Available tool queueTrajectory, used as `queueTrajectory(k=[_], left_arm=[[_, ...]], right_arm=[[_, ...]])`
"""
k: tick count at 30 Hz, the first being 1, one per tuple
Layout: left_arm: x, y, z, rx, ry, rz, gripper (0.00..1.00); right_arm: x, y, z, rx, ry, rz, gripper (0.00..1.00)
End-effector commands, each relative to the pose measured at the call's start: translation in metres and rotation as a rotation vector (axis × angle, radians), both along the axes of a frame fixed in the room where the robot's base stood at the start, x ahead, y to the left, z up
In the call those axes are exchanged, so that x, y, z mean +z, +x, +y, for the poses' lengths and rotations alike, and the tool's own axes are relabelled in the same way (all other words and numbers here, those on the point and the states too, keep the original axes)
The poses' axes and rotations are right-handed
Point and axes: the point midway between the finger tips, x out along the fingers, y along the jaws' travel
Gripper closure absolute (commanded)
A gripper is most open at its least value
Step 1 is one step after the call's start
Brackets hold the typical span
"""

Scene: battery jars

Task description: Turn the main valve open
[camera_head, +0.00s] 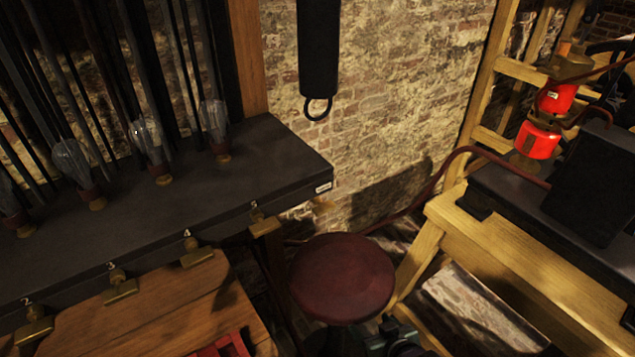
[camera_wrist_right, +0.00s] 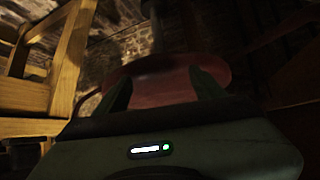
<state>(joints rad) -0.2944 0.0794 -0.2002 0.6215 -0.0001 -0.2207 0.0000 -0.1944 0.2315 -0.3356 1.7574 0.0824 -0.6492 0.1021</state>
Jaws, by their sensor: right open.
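I cannot make out with certainty which part is the main valve. A red lamp-like fitting with brass parts (camera_head: 538,139) stands at the right in the head view, with a dark round wheel-like shape (camera_head: 612,62) partly cut off behind it. My right gripper (camera_head: 397,340) shows only in part at the bottom edge of the head view, below the stool. In the right wrist view its two dark fingers (camera_wrist_right: 161,88) are apart with nothing held between them; the round red stool seat (camera_wrist_right: 160,82) lies beyond them. My left gripper is not in view.
The red stool (camera_head: 342,278) stands between a dark bench (camera_head: 270,150) with glass bulbs and brass switches and a yellow wooden frame (camera_head: 440,225). A dark red hose (camera_head: 440,172) runs past the brick wall. A black strap with a ring (camera_head: 318,60) hangs above.

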Motion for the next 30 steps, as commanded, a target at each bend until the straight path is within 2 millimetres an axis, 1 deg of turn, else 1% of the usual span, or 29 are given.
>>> queueTrajectory(k=[1,2,3,5,6,9,12,14,17,24,30], left_arm=[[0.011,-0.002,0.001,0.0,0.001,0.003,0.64],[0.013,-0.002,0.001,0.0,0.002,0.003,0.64],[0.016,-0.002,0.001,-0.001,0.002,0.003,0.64],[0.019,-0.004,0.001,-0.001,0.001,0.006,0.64],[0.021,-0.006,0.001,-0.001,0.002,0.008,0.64],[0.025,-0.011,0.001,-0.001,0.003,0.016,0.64],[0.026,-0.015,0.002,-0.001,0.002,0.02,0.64],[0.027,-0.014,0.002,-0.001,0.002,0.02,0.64],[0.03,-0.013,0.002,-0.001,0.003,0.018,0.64],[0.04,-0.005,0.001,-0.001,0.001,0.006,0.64],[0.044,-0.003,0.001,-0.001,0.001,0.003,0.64]], right_arm=[[0.049,0.024,0.013,0.032,0.029,-0.095,0.31],[0.071,0.037,0.022,0.051,0.052,-0.152,0.31],[0.101,0.052,0.033,0.078,0.086,-0.228,0.31],[0.143,0.073,0.049,0.12,0.133,-0.338,0.31],[0.168,0.084,0.059,0.149,0.166,-0.406,0.31],[0.221,0.101,0.078,0.214,0.24,-0.549,0.31],[0.25,0.108,0.088,0.253,0.286,-0.627,0.31],[0.259,0.111,0.092,0.265,0.301,-0.65,0.31],[0.263,0.119,0.098,0.271,0.309,-0.661,0.31],[0.263,0.152,0.119,0.269,0.307,-0.66,0.31],[0.261,0.17,0.132,0.268,0.308,-0.658,0.31]])
